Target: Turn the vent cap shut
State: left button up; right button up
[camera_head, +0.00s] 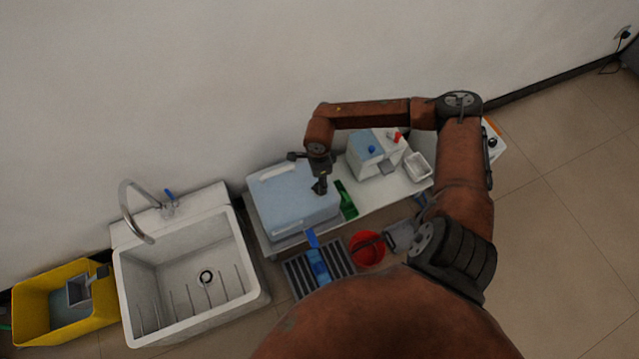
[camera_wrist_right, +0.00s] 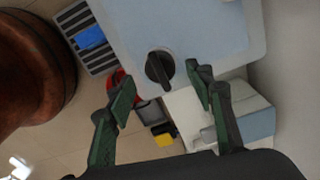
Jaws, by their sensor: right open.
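The vent cap (camera_wrist_right: 160,68) is a round black knob with a raised bar across it, on top of a pale blue container (camera_wrist_right: 195,28). In the head view the container (camera_head: 280,207) stands on a white bench, and my right gripper (camera_head: 320,187) is over its right part, hiding the cap. In the right wrist view my right gripper (camera_wrist_right: 162,86) is open and empty. Its green fingers are spread, with the cap just beyond and between the fingertips. I see no contact with the cap. My left gripper is not in view.
A white box (camera_head: 370,157) with blue and red parts and a small white tray (camera_head: 418,166) are farther right. A red bucket (camera_head: 367,249) and dark grate (camera_head: 297,278) lie in front; a sink (camera_head: 130,285) is left.

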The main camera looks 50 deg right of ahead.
notch_tip(320, 180, up, 8)
jog(key=shift+r, duration=0.2)
dwell(0.6)
